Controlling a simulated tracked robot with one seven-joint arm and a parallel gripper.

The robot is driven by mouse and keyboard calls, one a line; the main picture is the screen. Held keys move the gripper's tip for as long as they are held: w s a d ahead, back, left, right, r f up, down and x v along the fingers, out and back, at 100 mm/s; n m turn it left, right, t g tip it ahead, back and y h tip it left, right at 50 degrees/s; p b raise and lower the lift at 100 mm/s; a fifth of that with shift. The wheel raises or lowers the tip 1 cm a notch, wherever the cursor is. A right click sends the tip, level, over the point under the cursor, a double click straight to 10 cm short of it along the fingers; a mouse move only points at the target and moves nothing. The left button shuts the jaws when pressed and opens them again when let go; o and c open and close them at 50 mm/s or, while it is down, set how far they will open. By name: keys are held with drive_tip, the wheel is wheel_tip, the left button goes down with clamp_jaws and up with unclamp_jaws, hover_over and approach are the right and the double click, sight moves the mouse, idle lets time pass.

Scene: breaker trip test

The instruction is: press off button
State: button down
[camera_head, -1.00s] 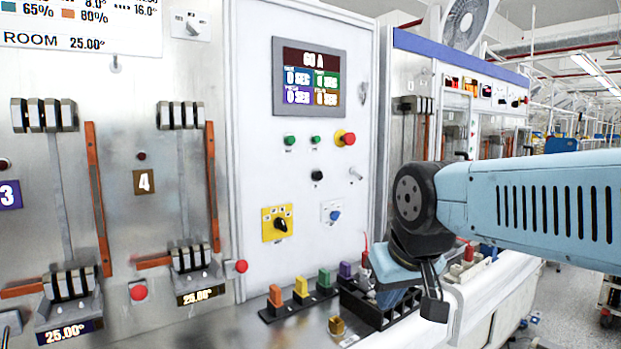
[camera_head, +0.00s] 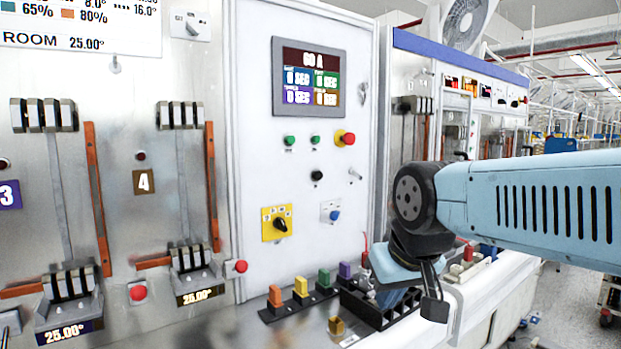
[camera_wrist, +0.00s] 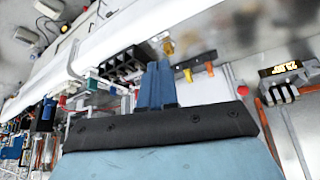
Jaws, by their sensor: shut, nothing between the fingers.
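A white control panel (camera_head: 255,150) stands upright in the middle of the head view. It carries two small green buttons (camera_head: 290,140), a red mushroom button (camera_head: 346,138) on yellow, a black button (camera_head: 316,175) and a blue knob (camera_head: 335,215). Their labels are too small to read, so I cannot tell which one is the off button. Red round buttons (camera_head: 138,293) also sit left of the panel. My gripper (camera_wrist: 158,70) shows its blue fingers shut and empty in the wrist view. In the head view its wrist is low, right of the panel, apart from the buttons.
A black tray (camera_head: 372,312) is at my gripper on the white ledge. Orange, yellow, green and purple clips (camera_head: 301,287) stand on black holders beside it. A yellow rotary switch (camera_head: 276,223) is low on the panel. Breaker levers (camera_head: 68,284) stick out at the left.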

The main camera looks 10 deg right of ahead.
sight(318, 176)
idle(0.4)
drive_tip(key=w+d+r+m+t, duration=0.1)
drive_tip(key=w+d+r+m, duration=0.1)
drive_tip(key=w+r+m, duration=0.2)
drive_tip(key=w+d+r+m+t+y, duration=0.1)
drive_tip(key=w+r+m, duration=0.3)
drive_tip(key=w+m, duration=0.6)
drive_tip(key=w+d+r+m+t, duration=0.1)
drive_tip(key=w+d+r+m, duration=0.2)
drive_tip(key=w, duration=1.6)
drive_tip(key=r+m, duration=0.1)
drive_tip(key=m, duration=0.3)
drive_tip(key=shift+r+m+y, duration=0.2)
drive_tip(key=shift+m+y, duration=0.1)
drive_tip(key=shift+m, duration=0.1)
drive_tip(key=shift+w, duration=0.15)
drive_tip(key=w+a, duration=0.3)
drive_tip(key=w, duration=0.5)
drive_tip(key=shift+a, duration=0.15)
drive_tip(key=shift+w, duration=0.1)
